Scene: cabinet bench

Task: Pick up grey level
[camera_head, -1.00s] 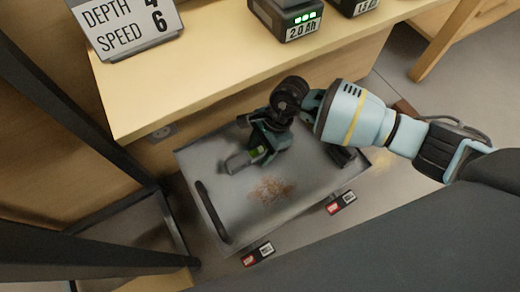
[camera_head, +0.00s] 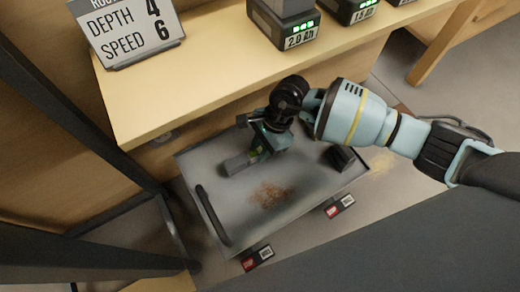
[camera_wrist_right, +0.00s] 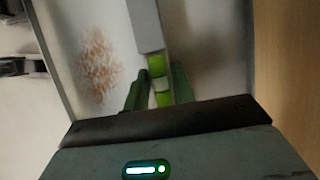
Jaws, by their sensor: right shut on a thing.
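The grey level (camera_head: 236,164) with green vials is in the open grey drawer area, below the bench top. My right gripper (camera_head: 258,150) reaches in from the right and is shut on the level near its green vials. In the right wrist view, the level (camera_wrist_right: 147,28) runs up from between the two fingers of the right gripper (camera_wrist_right: 158,88), with its green part between them. The far end of the level is hidden by the gripper. I cannot tell whether the level touches the drawer floor. My left gripper is not in view.
The drawer (camera_head: 222,190) has a dark handle (camera_head: 212,215) and a rusty brown patch (camera_head: 271,195). A black block (camera_head: 341,157) lies at its right side. Above, the bench top (camera_head: 200,75) bears a depth and speed sign (camera_head: 125,28) and chargers (camera_head: 283,30).

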